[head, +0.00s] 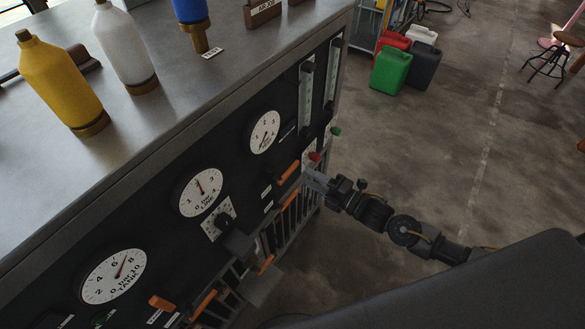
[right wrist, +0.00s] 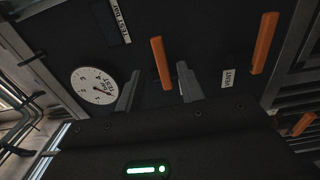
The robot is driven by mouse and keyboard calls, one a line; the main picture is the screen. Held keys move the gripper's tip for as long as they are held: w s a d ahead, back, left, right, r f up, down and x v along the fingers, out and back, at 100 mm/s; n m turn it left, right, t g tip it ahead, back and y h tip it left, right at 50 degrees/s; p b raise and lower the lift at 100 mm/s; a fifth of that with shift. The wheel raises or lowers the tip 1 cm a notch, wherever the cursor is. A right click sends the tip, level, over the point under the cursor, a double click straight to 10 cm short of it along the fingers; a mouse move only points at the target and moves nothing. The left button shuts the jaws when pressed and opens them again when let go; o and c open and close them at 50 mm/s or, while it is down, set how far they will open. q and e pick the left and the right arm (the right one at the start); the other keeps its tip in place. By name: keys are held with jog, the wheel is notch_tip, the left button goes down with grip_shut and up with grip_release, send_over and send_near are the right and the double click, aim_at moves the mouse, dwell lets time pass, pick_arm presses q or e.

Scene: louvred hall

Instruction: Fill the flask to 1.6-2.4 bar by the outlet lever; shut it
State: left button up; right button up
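My right gripper (head: 316,180) is at the right end of the dark panel, close to an orange lever (head: 289,173). In the right wrist view its fingers (right wrist: 158,70) stand apart, with an orange lever (right wrist: 162,62) between them and gaps on both sides. That lever's name is not readable. The TEST gauge (right wrist: 93,86) is beside it; it is also on the panel in the head view (head: 264,132), its needle too small to read surely. The LINE gauge (head: 200,192) reads a little above 1. The TANK gauge (head: 113,276) reads between 6 and 8.
A second orange lever (right wrist: 264,43) stands by the VENT label (right wrist: 227,78). More orange levers (head: 265,264) sit low on the panel. Yellow (head: 62,82), white (head: 124,48) and blue (head: 189,9) bottles are on the bench top. Jerrycans (head: 390,70) stand on the floor beyond.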

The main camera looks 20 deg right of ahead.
aim_at(294, 169)
jog(key=shift+b+x, duration=0.85)
jog(key=shift+x, duration=2.75)
grip_shut()
